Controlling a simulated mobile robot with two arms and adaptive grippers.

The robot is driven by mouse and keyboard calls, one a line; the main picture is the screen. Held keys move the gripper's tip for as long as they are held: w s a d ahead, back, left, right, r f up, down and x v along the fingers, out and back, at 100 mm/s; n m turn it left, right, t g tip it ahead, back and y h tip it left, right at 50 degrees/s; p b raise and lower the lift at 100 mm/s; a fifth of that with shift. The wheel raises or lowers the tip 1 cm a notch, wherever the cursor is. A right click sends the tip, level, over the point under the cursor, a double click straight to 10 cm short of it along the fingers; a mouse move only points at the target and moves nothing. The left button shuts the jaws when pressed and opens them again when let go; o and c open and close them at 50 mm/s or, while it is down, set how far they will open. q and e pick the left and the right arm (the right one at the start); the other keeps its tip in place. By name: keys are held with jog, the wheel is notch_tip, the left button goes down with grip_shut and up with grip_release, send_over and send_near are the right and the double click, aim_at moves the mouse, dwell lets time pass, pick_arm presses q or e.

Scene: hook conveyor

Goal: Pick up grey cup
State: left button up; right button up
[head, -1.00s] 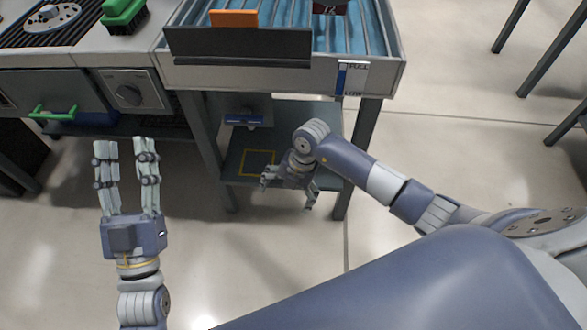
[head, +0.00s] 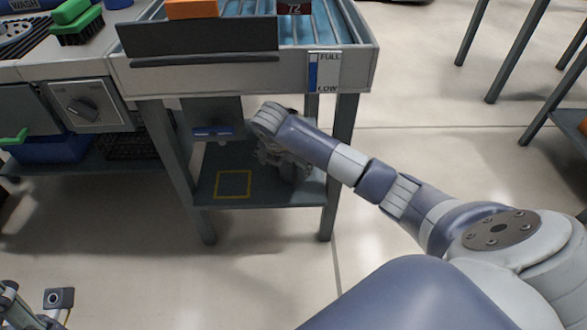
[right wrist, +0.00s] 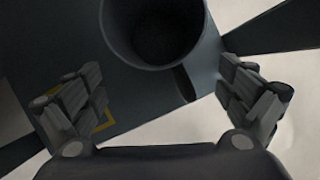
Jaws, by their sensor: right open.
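The grey cup (right wrist: 165,58) shows in the right wrist view at the top middle, its dark round opening towards the camera. A dark shape beside its lower right may be its handle. My right gripper (right wrist: 160,98) is open and empty, with a finger on each side of the picture and the cup ahead between them. In the head view my right gripper (head: 283,160) is over the lower shelf (head: 270,195) of the stand; the cup cannot be made out there. Part of my left arm or gripper (head: 30,305) shows at the bottom left corner.
A yellow square outline (head: 233,185) marks the shelf. The stand's legs and the roller conveyor (head: 325,25) above bound the space around my right arm. A blue bin (head: 50,148) and a dark basket (head: 135,146) stand at the left.

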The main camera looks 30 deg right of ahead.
jog(key=w+d+f+b, duration=0.1)
jog(key=w+d+f, duration=0.1)
jog(key=w+d+f+b, duration=0.2)
jog(key=d, duration=0.1)
jog(key=shift+f, duration=0.4)
jog(key=shift+s, duration=0.1)
jog(key=c, duration=1.2)
jog(key=shift+c, duration=0.2)
